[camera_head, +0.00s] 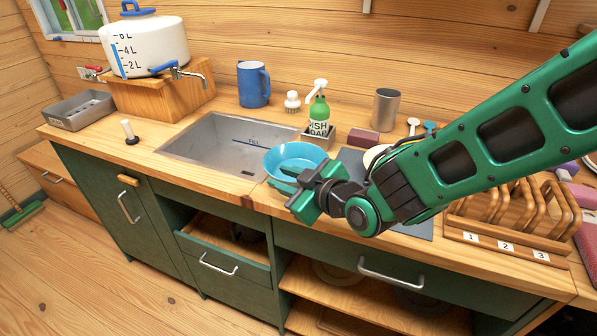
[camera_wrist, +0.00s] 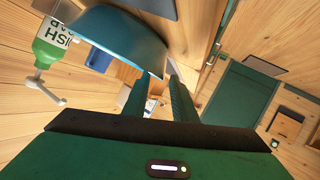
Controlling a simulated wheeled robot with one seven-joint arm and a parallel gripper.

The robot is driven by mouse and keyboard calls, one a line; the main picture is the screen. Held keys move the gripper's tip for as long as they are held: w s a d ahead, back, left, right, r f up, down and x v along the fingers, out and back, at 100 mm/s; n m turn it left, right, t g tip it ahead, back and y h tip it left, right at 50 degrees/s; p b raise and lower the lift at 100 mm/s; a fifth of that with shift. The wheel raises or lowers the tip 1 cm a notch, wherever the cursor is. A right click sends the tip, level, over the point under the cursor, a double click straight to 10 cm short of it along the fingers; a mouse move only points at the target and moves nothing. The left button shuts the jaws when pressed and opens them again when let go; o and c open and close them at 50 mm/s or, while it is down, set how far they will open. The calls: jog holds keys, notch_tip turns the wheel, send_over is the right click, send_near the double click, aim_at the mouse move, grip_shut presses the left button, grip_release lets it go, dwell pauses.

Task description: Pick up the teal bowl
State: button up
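The teal bowl (camera_head: 292,158) stands on the wooden counter by the front right corner of the sink in the head view. My gripper (camera_head: 302,188) is at its near right side and covers part of it. In the wrist view the bowl (camera_wrist: 112,42) fills the upper left, its lower right edge close to the fingertips. My gripper (camera_wrist: 160,78) shows two fingers with a gap between them, so it is open. I cannot tell whether the bowl's rim lies between the fingers or just beyond them, or whether they touch it.
The steel sink (camera_head: 205,148) lies left of the bowl. A green dish soap bottle (camera_head: 319,115) stands behind it, also in the wrist view (camera_wrist: 55,45). A blue mug (camera_head: 253,84) and metal cup (camera_head: 385,108) stand farther back. A wooden rack (camera_head: 500,240) is at right.

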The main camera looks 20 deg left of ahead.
aim_at(277, 178)
jog(key=shift+f+x, duration=0.25)
jog(key=shift+x, duration=1.45)
jog(key=shift+d, duration=0.1)
jog(key=shift+c, duration=0.6)
grip_shut()
